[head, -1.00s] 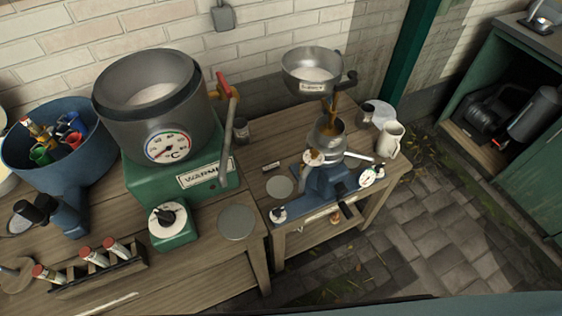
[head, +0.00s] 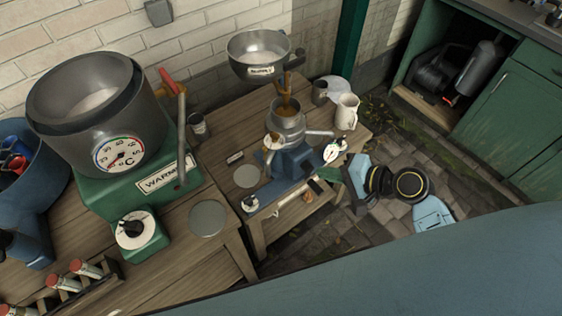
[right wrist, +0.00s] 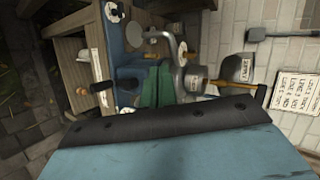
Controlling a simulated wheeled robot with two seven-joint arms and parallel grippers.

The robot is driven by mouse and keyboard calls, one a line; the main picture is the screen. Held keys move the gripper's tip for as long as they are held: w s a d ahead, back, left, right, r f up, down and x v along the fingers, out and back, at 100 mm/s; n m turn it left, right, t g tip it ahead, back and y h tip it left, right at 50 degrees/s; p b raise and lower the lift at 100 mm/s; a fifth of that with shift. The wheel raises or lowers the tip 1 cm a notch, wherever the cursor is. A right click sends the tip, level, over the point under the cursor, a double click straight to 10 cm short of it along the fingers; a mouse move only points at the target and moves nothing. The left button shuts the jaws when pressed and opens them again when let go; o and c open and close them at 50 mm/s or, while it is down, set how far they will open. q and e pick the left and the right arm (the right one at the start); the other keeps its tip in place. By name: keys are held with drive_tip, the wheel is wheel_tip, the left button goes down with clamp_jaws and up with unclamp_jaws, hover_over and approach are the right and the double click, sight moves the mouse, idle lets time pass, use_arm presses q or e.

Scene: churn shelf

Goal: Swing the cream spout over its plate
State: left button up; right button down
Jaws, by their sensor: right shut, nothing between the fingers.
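The metal separator bowl (head: 288,121) stands on a blue base (head: 293,163) on the right-hand bench. A silver spout (head: 320,133) sticks out to its right, towards the white mug. A second, shorter outlet is at its left front; I cannot tell by label which is the cream spout. A round grey plate (head: 246,176) lies left of the blue base, with no long spout over it. My left gripper is not in view.
A supply bowl (head: 258,55) hangs above the separator. A green warmer (head: 140,185) with a large pot stands left. Another grey plate (head: 207,218) lies beside it.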

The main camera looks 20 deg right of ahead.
drive_tip(key=r+b+x, duration=0.1)
drive_tip(key=x, duration=1.2)
drive_tip(key=shift+w+a, duration=0.5)
